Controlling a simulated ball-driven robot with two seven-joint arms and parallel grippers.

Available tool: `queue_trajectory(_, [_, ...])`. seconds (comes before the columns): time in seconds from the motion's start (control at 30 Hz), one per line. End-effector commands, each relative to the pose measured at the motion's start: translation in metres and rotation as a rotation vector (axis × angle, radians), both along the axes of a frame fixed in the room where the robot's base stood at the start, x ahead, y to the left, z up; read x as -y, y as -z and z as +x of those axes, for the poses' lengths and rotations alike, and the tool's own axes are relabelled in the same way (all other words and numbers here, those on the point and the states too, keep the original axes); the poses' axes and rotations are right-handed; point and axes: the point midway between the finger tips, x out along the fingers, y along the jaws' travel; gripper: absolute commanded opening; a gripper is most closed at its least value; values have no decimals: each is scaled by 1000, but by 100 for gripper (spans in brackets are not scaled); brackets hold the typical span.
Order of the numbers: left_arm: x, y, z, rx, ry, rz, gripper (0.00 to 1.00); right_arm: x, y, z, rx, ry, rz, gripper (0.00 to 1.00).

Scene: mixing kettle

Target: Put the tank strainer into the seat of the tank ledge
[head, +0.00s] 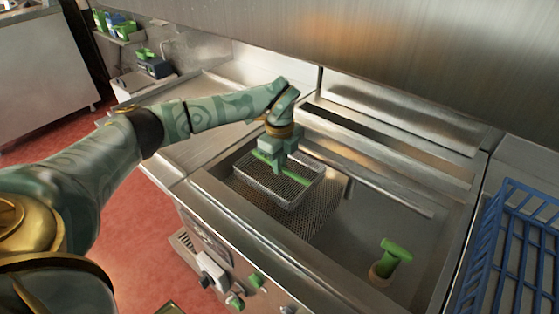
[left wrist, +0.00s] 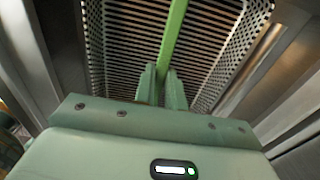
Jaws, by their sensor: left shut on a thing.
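The tank strainer (head: 297,192) is a rectangular perforated metal basket with a green bar handle across its top. It hangs level inside the left part of the steel tank (head: 345,250). My left gripper (head: 276,160) points down and is shut on the green handle. In the left wrist view the two fingers (left wrist: 162,82) close around the green bar (left wrist: 173,40), with the perforated walls and slotted bottom of the strainer (left wrist: 120,45) behind. I cannot tell whether the strainer touches the tank ledge or hangs above it; its seat cannot be made out. My right gripper is out of view.
A perforated sheet (head: 312,222) lies below and beside the strainer. A green-handled fitting (head: 393,257) stands in the tank's right part. A blue rack (head: 515,250) is at the right. Knobs (head: 255,280) line the front panel. The tank's middle is open.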

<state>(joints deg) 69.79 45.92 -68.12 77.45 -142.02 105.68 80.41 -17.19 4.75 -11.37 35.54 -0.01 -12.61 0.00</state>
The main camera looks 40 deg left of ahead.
Motion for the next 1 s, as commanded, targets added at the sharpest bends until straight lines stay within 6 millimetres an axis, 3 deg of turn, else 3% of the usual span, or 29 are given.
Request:
queue_trajectory(0.37, [0,2,0,0,0,0,0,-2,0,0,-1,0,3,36])
queue_trajectory(1.0, [0,24,0,-1,-1,0,0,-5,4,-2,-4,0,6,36])
